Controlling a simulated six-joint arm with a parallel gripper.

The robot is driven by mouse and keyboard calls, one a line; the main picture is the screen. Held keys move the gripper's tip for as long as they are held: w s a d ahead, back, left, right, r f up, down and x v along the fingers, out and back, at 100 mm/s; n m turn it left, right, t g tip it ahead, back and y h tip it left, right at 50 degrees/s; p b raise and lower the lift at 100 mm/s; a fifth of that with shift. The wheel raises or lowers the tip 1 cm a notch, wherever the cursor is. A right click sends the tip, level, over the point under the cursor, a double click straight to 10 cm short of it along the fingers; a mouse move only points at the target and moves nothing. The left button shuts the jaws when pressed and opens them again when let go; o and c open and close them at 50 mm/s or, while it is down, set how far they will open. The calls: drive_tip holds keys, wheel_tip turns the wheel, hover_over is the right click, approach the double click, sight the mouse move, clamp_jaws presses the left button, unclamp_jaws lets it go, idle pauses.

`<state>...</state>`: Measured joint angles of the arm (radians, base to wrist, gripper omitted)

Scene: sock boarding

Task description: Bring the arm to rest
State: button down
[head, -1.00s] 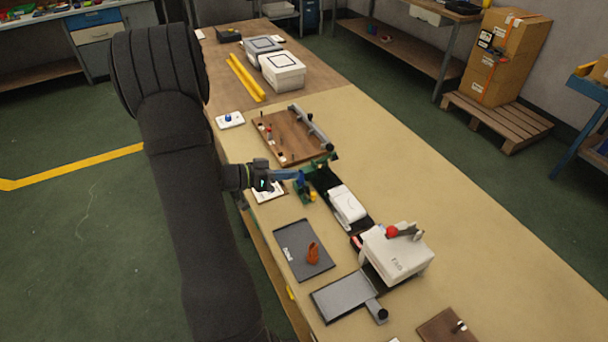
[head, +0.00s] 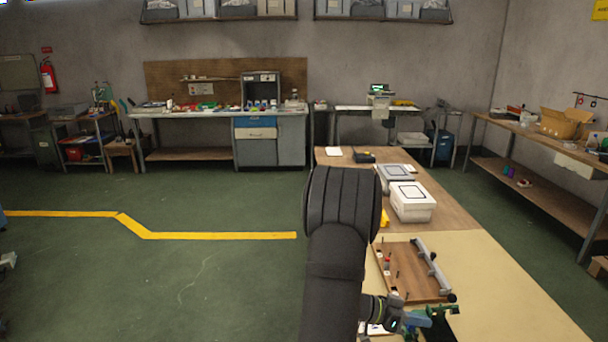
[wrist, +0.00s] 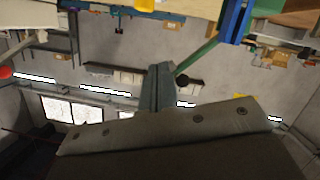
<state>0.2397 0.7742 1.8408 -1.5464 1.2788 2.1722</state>
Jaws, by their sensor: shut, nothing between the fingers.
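My dark arm (head: 335,255) rises at the lower middle of the head view, at the left side of the workbench (head: 505,265). My gripper (head: 418,319) is small at the bottom edge, close to a green and blue fixture (head: 442,312); I cannot tell whether they touch. In the wrist view my gripper (wrist: 158,82) shows as a grey finger shape, shut with nothing held. The fixture's green and blue parts (wrist: 233,22) are at the top right there. The near part of the bench is out of the head view.
A brown board (head: 412,272) with pegs and a grey bar lies just beyond my gripper. A white lidded box (head: 412,203) and a grey one (head: 393,179) stand farther along the bench. Open green floor (head: 215,270) is to the left.

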drive_tip(key=d+f, duration=0.1)
drive_tip(key=s+d+f, duration=0.1)
drive_tip(key=d, duration=0.1)
drive_tip(key=d+f, duration=0.1)
drive_tip(key=d, duration=0.1)
drive_tip(key=shift+s+d+f, duration=0.2)
drive_tip(key=shift+s+f, duration=0.15)
drive_tip(key=shift+f, duration=0.05)
drive_tip(key=shift+s+d+f, duration=0.2)
drive_tip(key=shift+d+f, duration=0.1)
drive_tip(key=shift+f, duration=0.2)
drive_tip(key=shift+r, duration=0.1)
